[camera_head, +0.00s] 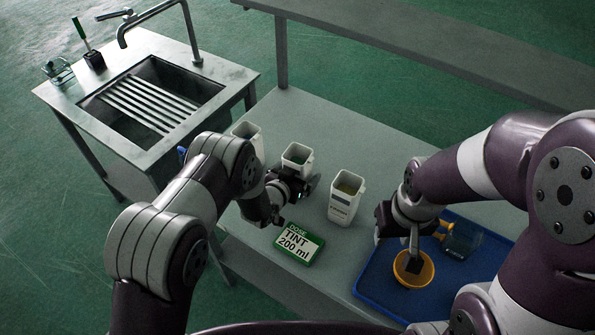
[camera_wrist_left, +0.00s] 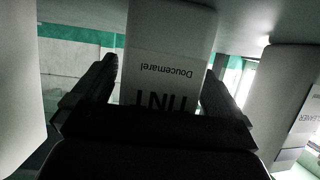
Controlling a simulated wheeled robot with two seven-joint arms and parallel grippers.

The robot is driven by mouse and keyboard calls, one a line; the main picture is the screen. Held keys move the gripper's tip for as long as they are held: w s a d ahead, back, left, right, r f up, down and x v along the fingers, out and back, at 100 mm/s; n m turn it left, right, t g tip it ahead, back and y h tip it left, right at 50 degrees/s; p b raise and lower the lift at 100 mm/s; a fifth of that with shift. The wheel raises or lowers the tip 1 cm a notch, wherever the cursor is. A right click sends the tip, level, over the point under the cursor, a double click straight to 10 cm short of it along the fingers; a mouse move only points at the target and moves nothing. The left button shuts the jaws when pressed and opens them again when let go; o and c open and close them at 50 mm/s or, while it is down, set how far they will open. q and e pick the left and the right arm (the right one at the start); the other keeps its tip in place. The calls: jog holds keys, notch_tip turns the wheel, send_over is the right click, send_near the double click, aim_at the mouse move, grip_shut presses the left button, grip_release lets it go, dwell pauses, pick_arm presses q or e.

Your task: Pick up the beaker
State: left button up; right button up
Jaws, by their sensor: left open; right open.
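A clear, dark-looking vessel with an orange part (camera_head: 463,239), possibly the beaker, is on the blue tray; I cannot tell if it stands or lies. An orange round cup or funnel (camera_head: 427,268) is in front of it. My right gripper (camera_head: 399,238) is open above the tray, one dark finger reaching down over the orange cup's opening. My left gripper (camera_head: 292,198) is open at the middle white canister (camera_head: 297,157). In the left wrist view a white canister labelled TINT (camera_wrist_left: 170,60) shows between the left fingers (camera_wrist_left: 160,95), upside down in the picture.
White canisters stand at the left (camera_head: 248,135), partly hidden by my arm, and right (camera_head: 345,197). A green-edged sign reading "DOSE TINT 200 ml" (camera_head: 293,244) is on the table before them. The blue tray (camera_head: 375,277) is at right. A sink (camera_head: 150,100) is far left.

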aim_at(303, 159)
pick_arm(q)
jog(key=shift+s, duration=0.1)
jog(key=c, duration=0.4)
jog(key=shift+r, duration=0.1)
jog(key=c, duration=1)
jog(key=shift+r, duration=0.1)
jog(key=shift+r+b, duration=0.45)
jog(key=shift+r, duration=1.55)
jog(key=v, duration=0.4)
jog(key=d+r+b+v, duration=0.1)
jog(key=v, duration=0.3)
jog(key=d+v, duration=0.1)
jog(key=v, duration=0.4)
jog(key=shift+s+r, duration=0.2)
jog(key=shift+r, duration=0.1)
